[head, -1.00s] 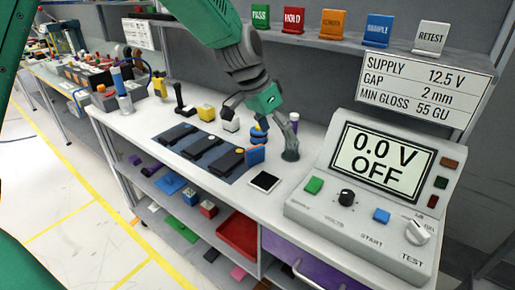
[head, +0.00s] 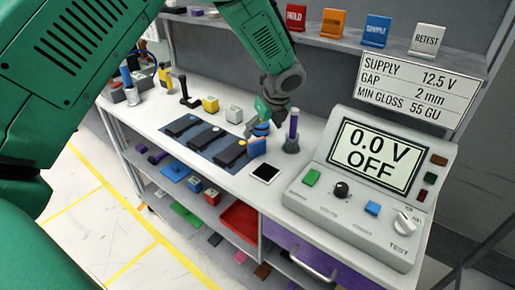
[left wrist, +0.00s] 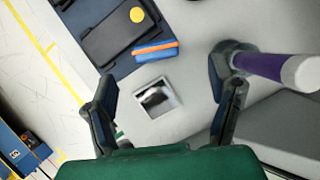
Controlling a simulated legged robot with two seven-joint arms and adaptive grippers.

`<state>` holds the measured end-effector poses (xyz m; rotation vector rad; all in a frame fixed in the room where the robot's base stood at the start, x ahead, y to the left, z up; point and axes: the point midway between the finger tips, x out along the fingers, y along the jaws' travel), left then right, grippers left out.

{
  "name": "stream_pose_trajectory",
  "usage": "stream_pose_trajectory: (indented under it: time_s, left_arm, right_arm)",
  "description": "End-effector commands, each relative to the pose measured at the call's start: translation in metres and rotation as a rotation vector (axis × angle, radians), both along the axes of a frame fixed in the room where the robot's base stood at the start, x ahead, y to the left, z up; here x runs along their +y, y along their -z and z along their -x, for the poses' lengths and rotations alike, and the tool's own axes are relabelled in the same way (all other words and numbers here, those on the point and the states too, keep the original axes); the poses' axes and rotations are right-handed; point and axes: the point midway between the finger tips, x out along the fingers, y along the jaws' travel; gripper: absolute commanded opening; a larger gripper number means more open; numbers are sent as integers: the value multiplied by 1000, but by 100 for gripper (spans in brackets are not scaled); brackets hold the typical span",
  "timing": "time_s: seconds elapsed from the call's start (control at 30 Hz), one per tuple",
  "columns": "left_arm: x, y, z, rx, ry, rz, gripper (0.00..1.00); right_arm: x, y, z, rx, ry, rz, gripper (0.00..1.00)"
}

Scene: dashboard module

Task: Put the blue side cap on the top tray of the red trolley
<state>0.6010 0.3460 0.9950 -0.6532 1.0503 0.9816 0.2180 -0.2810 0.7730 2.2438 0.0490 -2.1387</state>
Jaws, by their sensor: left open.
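A small blue piece with an orange edge, apparently the blue side cap (head: 257,148), is at the right end of the dark mat, beside a black module (head: 231,153). It also shows in the left wrist view (left wrist: 155,52), beyond the fingers. My left gripper (head: 264,115) is above the bench just behind the cap, partly overlapping a blue and yellow thing. In the left wrist view its fingers (left wrist: 168,92) are spread with nothing gripped between them. The red trolley is not in view. My right gripper is not in view.
A purple tube (head: 293,124) stands upright in a holder close right of my left gripper. A dark-faced white square (head: 265,173) lies in front. The test console (head: 362,180) stands to the right. A red tray (head: 240,220) is on the lower shelf. The floor at left is clear.

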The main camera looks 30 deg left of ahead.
Motion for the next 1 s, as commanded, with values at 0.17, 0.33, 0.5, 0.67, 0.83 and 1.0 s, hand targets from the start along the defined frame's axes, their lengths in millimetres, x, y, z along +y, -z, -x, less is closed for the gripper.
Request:
stream_pose_trajectory:
  time_s: [0.17,0.33,0.5,0.67,0.83,1.0]
  left_arm:
    - [5,11,-1,-2,-1,1,76]
    - [14,32,-2,2,-1,0,76]
    - [23,52,-6,0,-1,0,76]
    - [24,57,-6,-2,-1,1,76]
    - [24,56,-6,-2,-1,1,69]
    - [24,56,-7,-1,-1,1,22]
  right_arm:
    - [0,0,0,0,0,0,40]
    - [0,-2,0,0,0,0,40]
    - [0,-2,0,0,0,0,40]
    - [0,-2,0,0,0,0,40]
    - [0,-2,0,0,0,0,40]
    - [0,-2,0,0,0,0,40]
